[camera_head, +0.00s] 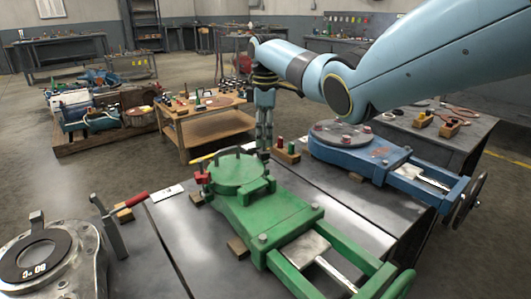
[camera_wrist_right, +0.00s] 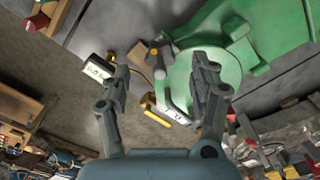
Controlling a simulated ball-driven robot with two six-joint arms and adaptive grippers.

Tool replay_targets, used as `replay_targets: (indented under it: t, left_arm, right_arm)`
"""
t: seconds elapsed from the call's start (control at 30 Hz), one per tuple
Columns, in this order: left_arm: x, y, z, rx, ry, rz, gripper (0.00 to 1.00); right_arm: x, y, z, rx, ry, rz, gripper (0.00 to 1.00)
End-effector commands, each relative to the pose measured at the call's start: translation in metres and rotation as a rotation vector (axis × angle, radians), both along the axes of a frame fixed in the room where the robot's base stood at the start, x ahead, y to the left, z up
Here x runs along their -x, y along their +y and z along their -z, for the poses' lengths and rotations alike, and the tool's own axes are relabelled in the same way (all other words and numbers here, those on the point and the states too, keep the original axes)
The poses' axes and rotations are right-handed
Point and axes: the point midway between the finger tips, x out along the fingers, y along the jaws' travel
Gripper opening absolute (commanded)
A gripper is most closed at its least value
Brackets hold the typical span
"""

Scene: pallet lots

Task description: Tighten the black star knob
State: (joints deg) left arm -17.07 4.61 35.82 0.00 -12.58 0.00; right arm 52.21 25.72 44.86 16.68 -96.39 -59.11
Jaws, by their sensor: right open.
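I cannot make out a black star knob for certain in either view. A green clamping fixture or valve body (camera_head: 265,210) lies on the dark metal table, with a round flange and several studs on top. A red part (camera_head: 201,175) and a yellow bar (camera_head: 210,157) sit at its left side. My right gripper (camera_head: 264,147) points down just behind the green flange. In the wrist view it (camera_wrist_right: 160,90) is open and empty, its right finger overlapping the green flange (camera_wrist_right: 180,75). My left gripper is not in view.
A blue valve body (camera_head: 365,150) with a dark handwheel (camera_head: 468,200) lies at right. A grey flanged part (camera_head: 55,265) stands at lower left. A white label (camera_head: 168,192) and a red-handled tool (camera_head: 137,198) lie left of the green body. A wooden table (camera_head: 205,115) stands behind.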

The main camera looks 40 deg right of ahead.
Motion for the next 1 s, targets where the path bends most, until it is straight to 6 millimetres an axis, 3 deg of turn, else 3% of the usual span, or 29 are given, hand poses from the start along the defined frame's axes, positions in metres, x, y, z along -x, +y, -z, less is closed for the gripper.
replay_targets:
  t: [0.1, 0.23, 0.63, 1.0]
  left_arm:
    - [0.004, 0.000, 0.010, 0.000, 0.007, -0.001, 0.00]
    - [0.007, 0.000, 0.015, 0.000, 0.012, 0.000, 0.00]
    - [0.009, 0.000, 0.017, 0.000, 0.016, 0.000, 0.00]
    - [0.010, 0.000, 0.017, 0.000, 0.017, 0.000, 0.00]
  right_arm:
    - [0.001, 0.000, 0.026, -0.001, 0.003, 0.000, 0.62]
    - [0.000, 0.000, 0.042, 0.001, 0.002, -0.001, 0.62]
    - [0.000, 0.000, 0.049, 0.001, -0.001, -0.001, 0.62]
    - [0.000, 0.000, 0.049, 0.000, 0.000, -0.001, 0.14]
